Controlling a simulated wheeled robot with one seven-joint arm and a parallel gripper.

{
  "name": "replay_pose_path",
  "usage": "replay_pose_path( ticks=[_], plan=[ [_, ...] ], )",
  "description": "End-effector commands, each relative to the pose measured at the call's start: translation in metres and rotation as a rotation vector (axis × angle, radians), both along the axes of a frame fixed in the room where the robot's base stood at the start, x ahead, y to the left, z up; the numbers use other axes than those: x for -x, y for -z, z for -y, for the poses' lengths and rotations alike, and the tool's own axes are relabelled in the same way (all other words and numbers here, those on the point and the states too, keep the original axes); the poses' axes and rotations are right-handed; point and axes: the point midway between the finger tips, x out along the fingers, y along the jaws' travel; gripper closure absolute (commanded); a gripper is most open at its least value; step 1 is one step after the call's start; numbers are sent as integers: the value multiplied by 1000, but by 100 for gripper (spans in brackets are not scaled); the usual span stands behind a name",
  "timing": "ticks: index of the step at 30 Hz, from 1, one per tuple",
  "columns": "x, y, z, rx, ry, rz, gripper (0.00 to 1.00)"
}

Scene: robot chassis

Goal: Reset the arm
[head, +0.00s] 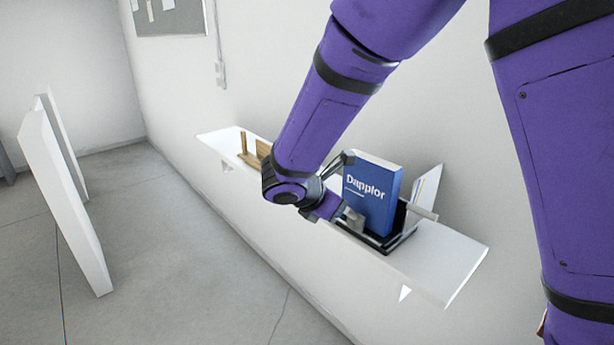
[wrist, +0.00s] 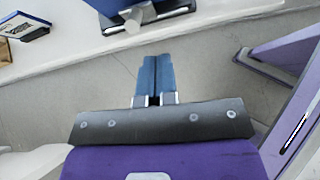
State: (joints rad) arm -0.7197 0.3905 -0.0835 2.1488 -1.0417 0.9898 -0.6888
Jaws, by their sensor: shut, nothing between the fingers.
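My purple arm reaches down in the head view, with its wrist in front of a white wall shelf (head: 455,262). My gripper (wrist: 158,58) shows in the wrist view with its two blue fingers side by side, shut and empty. In the head view the fingertips cannot be clearly made out near the blue book. The fingers point toward the shelf edge, with grey floor beneath them in the wrist view. They appear apart from the things on the shelf.
A blue "Dapplor" book (head: 371,195) stands in a dark holder (head: 398,240) on the shelf, beside papers (head: 427,187). A wooden item (head: 250,158) sits at the shelf's far end. White panels (head: 68,195) stand at left. The floor (head: 180,270) between is clear.

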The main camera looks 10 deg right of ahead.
Motion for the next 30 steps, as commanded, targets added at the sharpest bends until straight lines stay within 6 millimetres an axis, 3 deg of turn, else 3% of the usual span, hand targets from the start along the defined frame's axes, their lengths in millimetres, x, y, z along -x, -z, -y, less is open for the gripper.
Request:
replay_pose_path(
  ticks=[8,15,24,30],
  plan=[
    [33,-62,69,-261,362,129,100],
    [78,-107,120,-501,698,257,100],
    [143,-148,162,-797,1095,423,100],
    [188,-167,178,-998,1346,532,100]
  ],
)
